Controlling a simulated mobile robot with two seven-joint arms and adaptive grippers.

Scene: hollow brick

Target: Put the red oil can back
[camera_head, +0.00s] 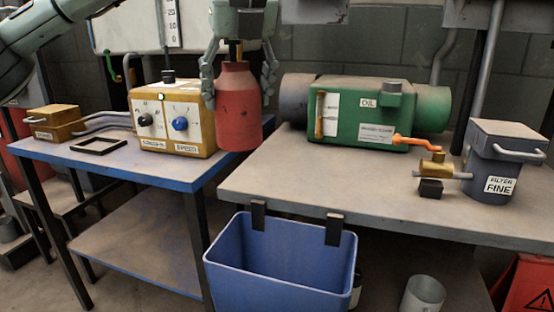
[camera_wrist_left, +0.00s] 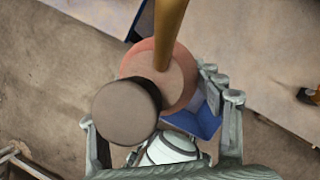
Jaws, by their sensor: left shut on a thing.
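The red oil can (camera_head: 238,112) hangs upright in the air, in front of the gap between the blue-edged table (camera_head: 75,155) and the grey workbench (camera_head: 300,165). My left gripper (camera_head: 238,80) comes from above and is shut on its upper part, fingers on both sides. In the left wrist view the can (camera_wrist_left: 187,88) shows from above as a reddish disc with a brass spout (camera_wrist_left: 170,30). A dark round piece (camera_wrist_left: 127,110) covers part of it. A thin black square frame (camera_head: 100,146) lies empty on the blue-edged table. My right gripper is not in view.
A green oil unit (camera_head: 365,110) and grey filter canister (camera_head: 503,160) stand on the workbench. A blue bin (camera_head: 280,270) hangs at its front.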

